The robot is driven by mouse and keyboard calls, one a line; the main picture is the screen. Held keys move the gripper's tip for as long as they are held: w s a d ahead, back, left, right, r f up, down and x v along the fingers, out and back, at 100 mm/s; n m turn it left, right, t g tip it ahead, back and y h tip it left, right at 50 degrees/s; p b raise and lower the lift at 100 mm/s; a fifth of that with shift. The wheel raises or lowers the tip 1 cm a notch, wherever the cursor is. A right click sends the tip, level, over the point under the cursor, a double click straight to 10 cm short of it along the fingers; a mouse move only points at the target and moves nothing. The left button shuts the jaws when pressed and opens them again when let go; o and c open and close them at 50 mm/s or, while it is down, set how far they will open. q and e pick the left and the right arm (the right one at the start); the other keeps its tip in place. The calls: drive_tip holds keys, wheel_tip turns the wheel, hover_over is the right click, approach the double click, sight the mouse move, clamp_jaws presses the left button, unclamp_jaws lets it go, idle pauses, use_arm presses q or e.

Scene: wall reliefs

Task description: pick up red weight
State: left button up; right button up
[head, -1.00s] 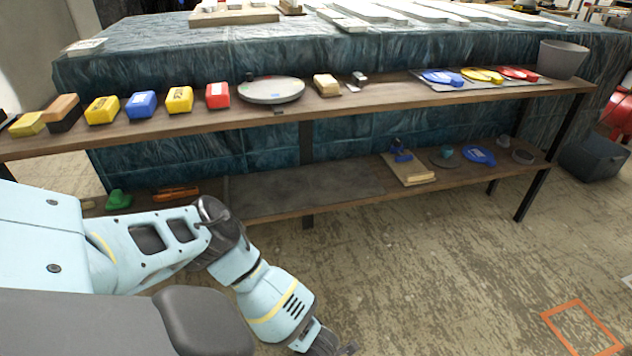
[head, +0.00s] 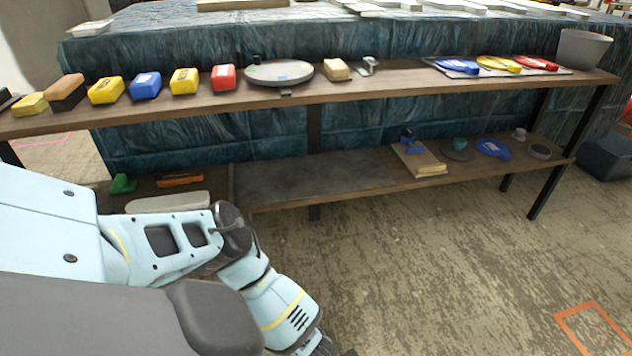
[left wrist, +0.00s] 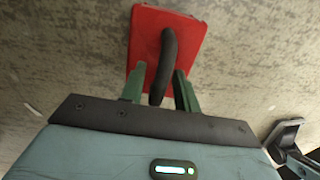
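In the left wrist view, a red weight (left wrist: 188,38) is a flat red block with a curved black handle (left wrist: 167,62). It appears to rest on the worn floor. My left gripper (left wrist: 160,72) has its two green fingers apart, one on each side of the handle. A gap shows between the left finger and the handle; whether the right finger touches it I cannot tell. In the head view my left arm reaches down to the bottom edge, where its end is cut off, and this weight is not visible. My right gripper is in neither view.
A two-level wooden shelf (head: 400,84) stands ahead. Its top holds yellow, blue and red blocks, including a labelled red block (head: 223,77), a round grey plate (head: 279,72) and a grey bowl (head: 583,49). The floor (head: 430,270) in front is open, with an orange square marking (head: 592,328).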

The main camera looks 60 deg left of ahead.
use_arm(q)
clamp_jaws()
drive_tip(key=shift+w, duration=0.1)
idle(1.1)
